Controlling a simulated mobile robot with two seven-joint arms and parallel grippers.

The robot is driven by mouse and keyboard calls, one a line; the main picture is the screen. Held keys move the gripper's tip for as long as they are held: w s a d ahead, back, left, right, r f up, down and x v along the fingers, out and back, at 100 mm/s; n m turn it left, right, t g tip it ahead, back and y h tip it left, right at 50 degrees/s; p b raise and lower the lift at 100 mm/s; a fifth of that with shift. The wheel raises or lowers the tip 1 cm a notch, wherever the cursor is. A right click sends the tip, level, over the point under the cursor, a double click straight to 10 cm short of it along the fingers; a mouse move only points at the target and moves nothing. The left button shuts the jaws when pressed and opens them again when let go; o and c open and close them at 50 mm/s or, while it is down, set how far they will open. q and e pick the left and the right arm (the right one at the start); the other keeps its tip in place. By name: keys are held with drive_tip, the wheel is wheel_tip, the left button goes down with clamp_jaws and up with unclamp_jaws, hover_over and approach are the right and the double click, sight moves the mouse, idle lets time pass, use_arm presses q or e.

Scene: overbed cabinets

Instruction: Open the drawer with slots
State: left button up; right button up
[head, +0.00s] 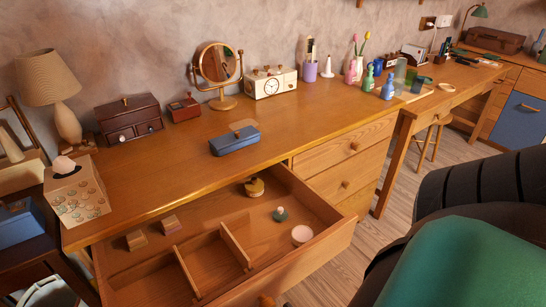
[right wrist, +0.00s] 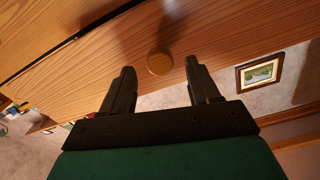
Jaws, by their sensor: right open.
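The drawer with slots (head: 232,283) is pulled out of the desk in the head view. Thin wooden dividers (head: 234,245) split its inside. A round wooden knob (head: 266,300) on its front shows at the bottom edge. In the right wrist view a round wooden knob (right wrist: 159,64) on a wood-grain front lies between and just beyond the fingertips of my right gripper (right wrist: 159,70). That gripper is open and empty, apart from the knob. In the head view the fingers of my right gripper are not visible. My left gripper is not in view.
A blue box (head: 234,141) lies on the desktop (head: 180,170).

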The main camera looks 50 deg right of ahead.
drive_tip(key=shift+v, duration=2.35)
